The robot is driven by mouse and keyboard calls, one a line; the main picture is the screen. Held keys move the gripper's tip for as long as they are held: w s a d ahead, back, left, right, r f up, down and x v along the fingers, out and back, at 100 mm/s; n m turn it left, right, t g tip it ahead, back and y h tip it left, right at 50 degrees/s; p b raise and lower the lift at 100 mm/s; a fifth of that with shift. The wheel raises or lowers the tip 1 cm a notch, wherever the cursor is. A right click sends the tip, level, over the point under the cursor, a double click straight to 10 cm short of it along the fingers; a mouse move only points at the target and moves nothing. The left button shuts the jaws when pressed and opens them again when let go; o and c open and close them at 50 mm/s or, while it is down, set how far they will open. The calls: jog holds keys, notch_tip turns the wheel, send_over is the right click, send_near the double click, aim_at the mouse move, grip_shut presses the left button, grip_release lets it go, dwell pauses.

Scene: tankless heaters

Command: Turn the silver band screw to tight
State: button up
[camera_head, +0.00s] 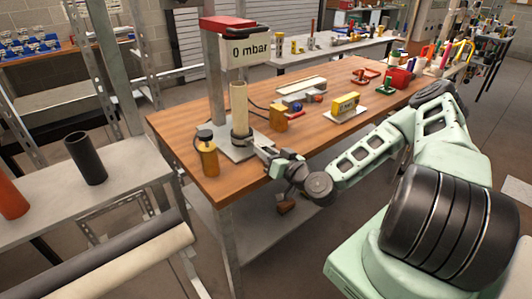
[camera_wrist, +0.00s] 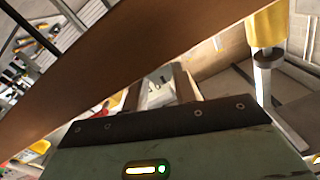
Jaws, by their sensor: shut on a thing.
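A cream upright pipe (camera_head: 239,108) stands on a grey base plate (camera_head: 222,153) at the near left of the wooden table. A dark band (camera_head: 240,139) circles the pipe's lower part. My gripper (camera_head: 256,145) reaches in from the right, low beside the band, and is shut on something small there. I take this to be the silver band screw, but the fingers hide it. In the wrist view the fingers (camera_wrist: 160,88) point away from the camera, and the screw cannot be made out.
An amber bottle (camera_head: 207,158) stands left of the pipe, close to it.

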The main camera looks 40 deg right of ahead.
jog(key=m+b, duration=0.1)
jog(key=m, duration=0.3)
jog(key=shift+f+m, duration=0.15)
jog(key=shift+m, duration=0.25)
jog(key=m+b, duration=0.1)
jog(key=m, duration=0.4)
jog(key=shift+m, duration=0.3)
jog(key=o, duration=1)
jog(key=shift+f, duration=0.1)
jog(key=shift+c, duration=0.2)
jog(key=shift+s+d+f, duration=0.1)
jog(key=shift+f, duration=0.05)
